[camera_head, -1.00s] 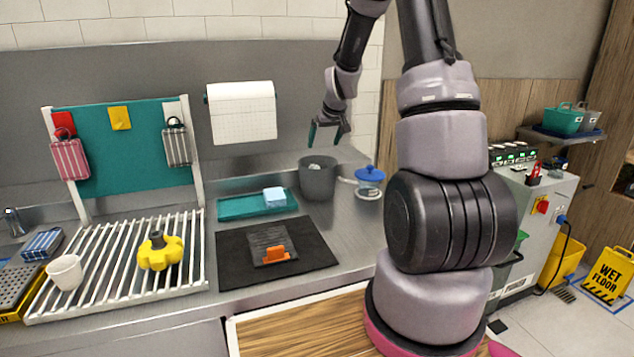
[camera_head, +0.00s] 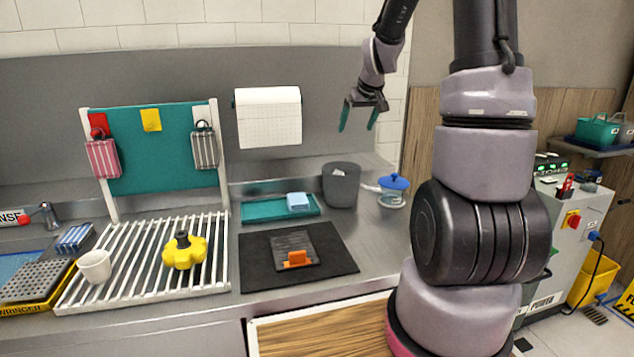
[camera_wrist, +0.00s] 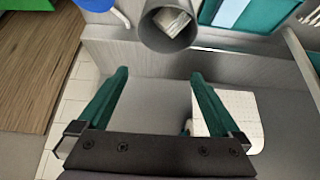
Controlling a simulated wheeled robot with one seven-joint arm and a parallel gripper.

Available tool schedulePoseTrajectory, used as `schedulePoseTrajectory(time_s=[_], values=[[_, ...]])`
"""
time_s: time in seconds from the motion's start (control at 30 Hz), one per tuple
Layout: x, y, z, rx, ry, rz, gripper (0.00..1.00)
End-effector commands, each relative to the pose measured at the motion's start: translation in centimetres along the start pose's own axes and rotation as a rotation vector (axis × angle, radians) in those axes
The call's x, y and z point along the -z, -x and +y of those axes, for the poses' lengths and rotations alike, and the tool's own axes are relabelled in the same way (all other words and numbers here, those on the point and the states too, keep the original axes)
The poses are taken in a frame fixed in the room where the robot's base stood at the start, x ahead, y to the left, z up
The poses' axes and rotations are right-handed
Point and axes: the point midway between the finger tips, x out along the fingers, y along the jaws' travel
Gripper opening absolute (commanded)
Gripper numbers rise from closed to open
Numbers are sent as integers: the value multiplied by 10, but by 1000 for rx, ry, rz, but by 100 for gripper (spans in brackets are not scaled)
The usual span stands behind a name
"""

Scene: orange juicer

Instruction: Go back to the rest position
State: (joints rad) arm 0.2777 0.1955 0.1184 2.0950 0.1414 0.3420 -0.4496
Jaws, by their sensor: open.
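My gripper (camera_head: 359,115) is open and empty, raised in the air above the back right of the counter, with its teal fingers pointing down. The wrist view also shows both fingers of my gripper (camera_wrist: 158,85) spread wide with nothing between them. The grey bin (camera_head: 341,186) stands on the counter below my gripper, apart from it. The bin (camera_wrist: 170,28) also shows at the top of the wrist view, with pale scraps inside.
A blue-lidded jar (camera_head: 393,192) stands right of the bin. A teal tray (camera_head: 262,211) with a light blue sponge (camera_head: 298,201), a black mat (camera_head: 335,263), and a white rack (camera_head: 125,285) with a yellow knob-like piece (camera_head: 185,252) and white cup (camera_head: 94,266) occupy the counter. A paper roll (camera_head: 268,117) hangs behind.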

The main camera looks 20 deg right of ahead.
Motion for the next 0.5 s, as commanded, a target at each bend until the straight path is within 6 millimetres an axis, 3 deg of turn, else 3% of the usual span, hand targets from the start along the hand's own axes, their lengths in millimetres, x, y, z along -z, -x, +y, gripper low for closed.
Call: schedulePoseTrajectory(time_s=[0.17,0.27,0.37,0.5], values=[[-1,15,-6,3,-10,5,100],[-6,46,-19,10,-35,13,100],[-19,90,-37,24,-78,20,100],[-50,150,-62,51,-154,26,100]])
